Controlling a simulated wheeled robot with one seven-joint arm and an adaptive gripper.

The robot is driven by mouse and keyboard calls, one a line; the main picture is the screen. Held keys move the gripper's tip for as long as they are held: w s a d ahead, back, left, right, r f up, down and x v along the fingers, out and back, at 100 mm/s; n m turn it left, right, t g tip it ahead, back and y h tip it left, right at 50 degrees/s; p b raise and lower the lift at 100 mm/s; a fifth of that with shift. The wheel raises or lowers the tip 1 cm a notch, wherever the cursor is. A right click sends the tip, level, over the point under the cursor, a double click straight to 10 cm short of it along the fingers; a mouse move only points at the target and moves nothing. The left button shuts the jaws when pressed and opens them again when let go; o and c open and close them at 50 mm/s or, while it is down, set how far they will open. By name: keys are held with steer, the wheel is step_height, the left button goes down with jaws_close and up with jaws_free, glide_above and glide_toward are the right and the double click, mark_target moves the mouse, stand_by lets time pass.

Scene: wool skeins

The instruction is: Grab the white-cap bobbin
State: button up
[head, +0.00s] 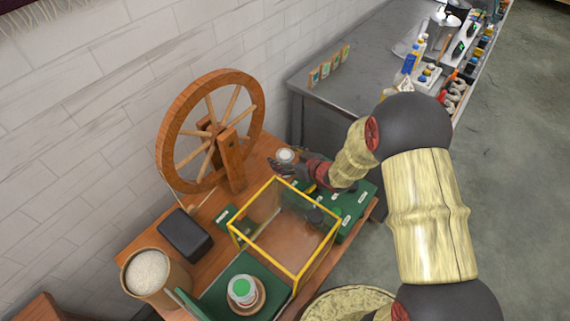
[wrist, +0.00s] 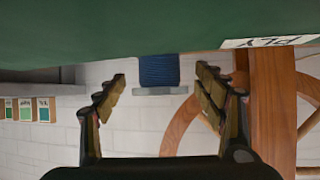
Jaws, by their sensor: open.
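The white-cap bobbin (head: 286,155) stands at the far end of the wooden table, by the spinning wheel; its round white top shows just beyond my gripper (head: 284,170). In the wrist view the bobbin (wrist: 159,70) appears upside down, wound with dark blue yarn, with a pale cap at its lower end in the picture. The green board (wrist: 100,25) fills the top of that view. My gripper's two fingers (wrist: 161,82) are open, one on each side of the bobbin, with visible gaps. I cannot tell how deep the bobbin sits between them.
A yellow-framed clear case (head: 285,262) stands close in front of my gripper. The spinning wheel (head: 172,125) rises at the left. A black box (head: 185,235), a tub of white material (head: 147,272) and a green-topped jar (head: 241,289) are nearer. A grey bench (head: 330,95) stands behind.

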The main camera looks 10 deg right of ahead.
steer(key=shift+c, duration=1.1)
steer(key=c, duration=1.1)
steer(key=shift+o, duration=0.2)
